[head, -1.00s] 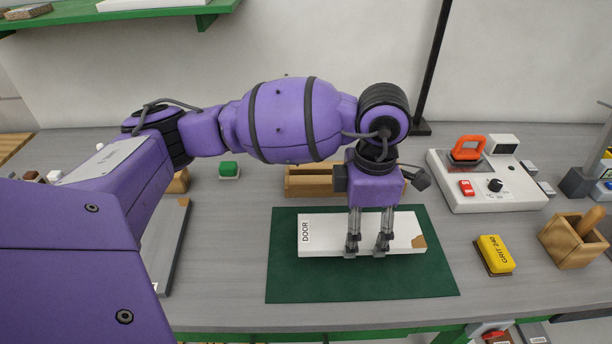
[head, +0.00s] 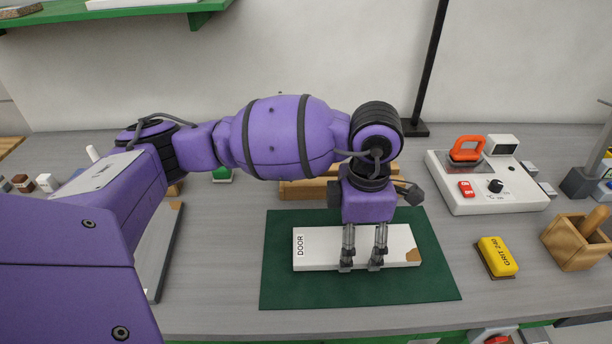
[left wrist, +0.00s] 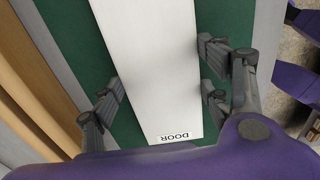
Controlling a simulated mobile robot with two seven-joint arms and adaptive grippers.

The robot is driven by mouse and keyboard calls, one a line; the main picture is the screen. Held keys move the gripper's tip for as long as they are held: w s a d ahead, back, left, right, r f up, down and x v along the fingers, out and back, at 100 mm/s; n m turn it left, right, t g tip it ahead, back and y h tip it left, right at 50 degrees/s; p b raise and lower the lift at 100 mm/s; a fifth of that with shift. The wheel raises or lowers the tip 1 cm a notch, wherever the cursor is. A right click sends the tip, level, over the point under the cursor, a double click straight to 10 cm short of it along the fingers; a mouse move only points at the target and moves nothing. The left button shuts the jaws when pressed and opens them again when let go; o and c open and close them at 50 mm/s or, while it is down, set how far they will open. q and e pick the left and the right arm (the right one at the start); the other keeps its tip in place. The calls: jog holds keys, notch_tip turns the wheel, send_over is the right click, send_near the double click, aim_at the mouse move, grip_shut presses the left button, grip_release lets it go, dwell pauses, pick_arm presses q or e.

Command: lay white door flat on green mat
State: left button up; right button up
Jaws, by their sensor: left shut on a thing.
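The white door (head: 330,245) is a long flat panel labelled DOOR, with a brown patch at its right end. It lies level over the middle of the green mat (head: 285,290), with green showing all around it. I cannot tell whether its underside touches the mat. My left gripper (head: 362,265) points down and is shut on the door across its width. In the left wrist view the door (left wrist: 155,60) runs between the two fingers (left wrist: 165,95), with the mat (left wrist: 125,130) on both sides. My right gripper is not in view.
A wooden piece (head: 300,188) lies behind the mat, partly hidden by my arm. To the right are a yellow GRIT 240 block (head: 497,257), a white switch box (head: 485,205) with an orange handle, and a wooden box (head: 575,242). A grey panel (head: 160,250) lies left of the mat.

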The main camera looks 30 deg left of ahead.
pick_arm(q)
jog(key=shift+f, duration=0.2)
jog(key=o, duration=1.5)
jog(key=shift+c, duration=0.2)
notch_tip(320, 180, up, 12)
jog(key=shift+r, duration=0.1)
